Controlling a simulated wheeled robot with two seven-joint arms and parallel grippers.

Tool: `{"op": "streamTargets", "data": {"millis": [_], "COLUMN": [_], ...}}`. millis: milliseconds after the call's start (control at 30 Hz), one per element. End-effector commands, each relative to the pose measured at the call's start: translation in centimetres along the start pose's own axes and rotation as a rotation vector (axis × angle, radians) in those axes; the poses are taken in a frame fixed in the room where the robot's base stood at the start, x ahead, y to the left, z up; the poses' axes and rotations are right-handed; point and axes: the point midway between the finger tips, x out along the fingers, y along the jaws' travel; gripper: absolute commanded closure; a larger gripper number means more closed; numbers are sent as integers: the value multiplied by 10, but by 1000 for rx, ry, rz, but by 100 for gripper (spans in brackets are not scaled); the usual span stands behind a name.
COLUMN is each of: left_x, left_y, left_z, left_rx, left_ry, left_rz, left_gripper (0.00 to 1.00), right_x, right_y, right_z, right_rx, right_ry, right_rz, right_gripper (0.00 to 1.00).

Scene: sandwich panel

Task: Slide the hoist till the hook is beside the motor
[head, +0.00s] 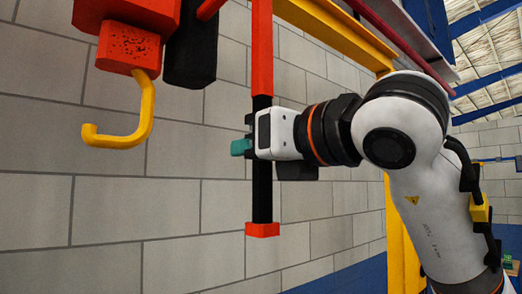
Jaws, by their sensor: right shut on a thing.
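The hoist's yellow hook (147,115) hangs at the upper left from a red-orange block (130,47). A black box (191,45), which may be the motor, sits just right of that block, higher than the hook's curve. A vertical bar with a red upper part (261,50), a black grip section (262,190) and a red end piece hangs in the middle. My right gripper (250,146) is shut on the black section of this bar, with a teal fingertip showing on its left side. My left gripper is not in view.
A yellow frame with an upright post (397,235) and an overhead beam (335,28) stands behind my right arm. A grey block wall (100,220) fills the background. The space below the hook and left of the bar is clear.

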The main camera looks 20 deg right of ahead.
Motion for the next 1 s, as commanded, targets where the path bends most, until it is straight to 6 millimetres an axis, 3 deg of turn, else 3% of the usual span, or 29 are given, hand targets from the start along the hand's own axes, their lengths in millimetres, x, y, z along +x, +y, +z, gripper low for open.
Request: {"op": "streamTargets", "data": {"millis": [167,200,333,667,767,1000], "left_x": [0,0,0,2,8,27], "left_y": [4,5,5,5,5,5], "left_z": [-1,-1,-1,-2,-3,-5], "left_rx": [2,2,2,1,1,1], "left_ry": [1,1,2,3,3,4], "left_rz": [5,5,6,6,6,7], "left_gripper": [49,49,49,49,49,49], "right_x": [0,0,0,-4,-15,-66], "right_y": [-1,-1,0,0,0,0], "right_z": [0,0,0,0,1,3], "right_rx": [0,0,0,0,1,-2], "right_ry": [0,0,0,2,3,5], "right_rz": [-3,-3,-3,-2,-2,-1], "right_gripper": [100,77,58,58,58,58]}}
